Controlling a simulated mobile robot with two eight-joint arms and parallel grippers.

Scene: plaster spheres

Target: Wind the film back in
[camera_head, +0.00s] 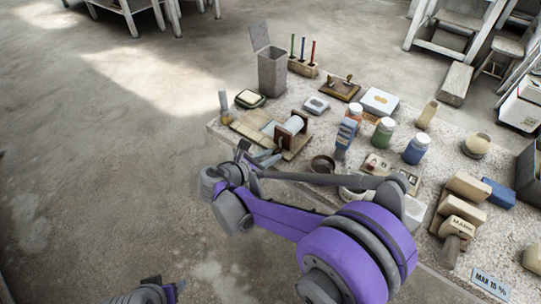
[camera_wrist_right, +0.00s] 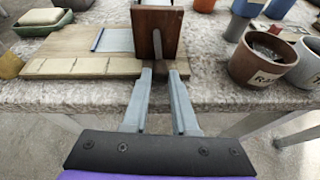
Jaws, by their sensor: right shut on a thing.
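A film winder stands at the table's near left edge. Its wooden board (camera_wrist_right: 65,47) carries a dark wooden upright (camera_wrist_right: 157,22) with a pale roll behind it; the winder's roll also shows in the head view (camera_head: 292,125). A pale strip with a blue-grey end (camera_wrist_right: 112,40) lies on the board left of the roll. A grey metal crank (camera_wrist_right: 157,44) hangs down the upright's near face. My right gripper (camera_wrist_right: 160,72) is shut on the brown crank handle (camera_wrist_right: 158,65), mostly hidden between its fingers. My left gripper (camera_head: 162,291) is partly in view, low left, away from the table; its jaws are unclear.
A brown pot (camera_wrist_right: 262,58) stands right of the winder, near the table edge. A grey bin (camera_head: 272,72) and a rack of coloured sticks (camera_head: 303,66) stand behind. Several jars, including a blue one (camera_head: 415,149), stand to the right. The floor left of the table is clear.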

